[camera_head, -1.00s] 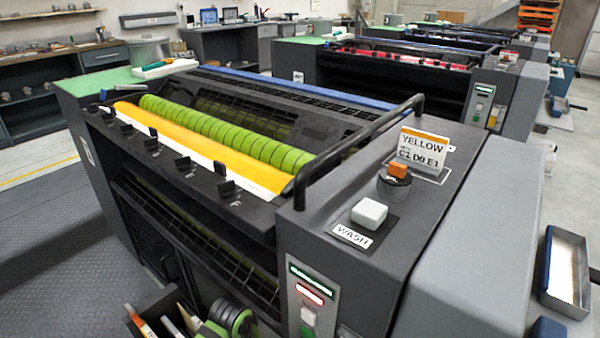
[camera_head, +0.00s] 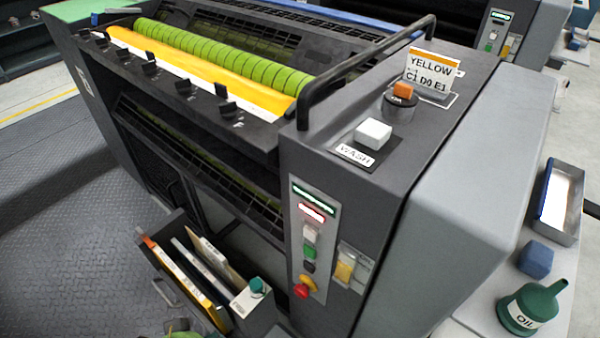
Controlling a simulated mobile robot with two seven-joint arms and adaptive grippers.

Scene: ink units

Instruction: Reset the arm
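Neither of my grippers shows in the head view, and I cannot make out either arm. The dark ink unit (camera_head: 440,150) fills the middle. A yellow sheet-like band (camera_head: 200,72) lies along its top beside a green roller (camera_head: 225,55). A row of black keys (camera_head: 150,68) runs along the front edge. On the right end stand a sign reading YELLOW (camera_head: 430,72), an orange knob (camera_head: 402,90) and a white block (camera_head: 373,134) by a WASH label (camera_head: 354,155).
A control panel (camera_head: 308,240) with buttons is on the front face. An open drawer (camera_head: 205,280) with upright flat items juts out below. At right are a metal tray (camera_head: 563,205), a blue block (camera_head: 535,259) and a green OIL can (camera_head: 530,308). Dark floor (camera_head: 70,240) at left is clear.

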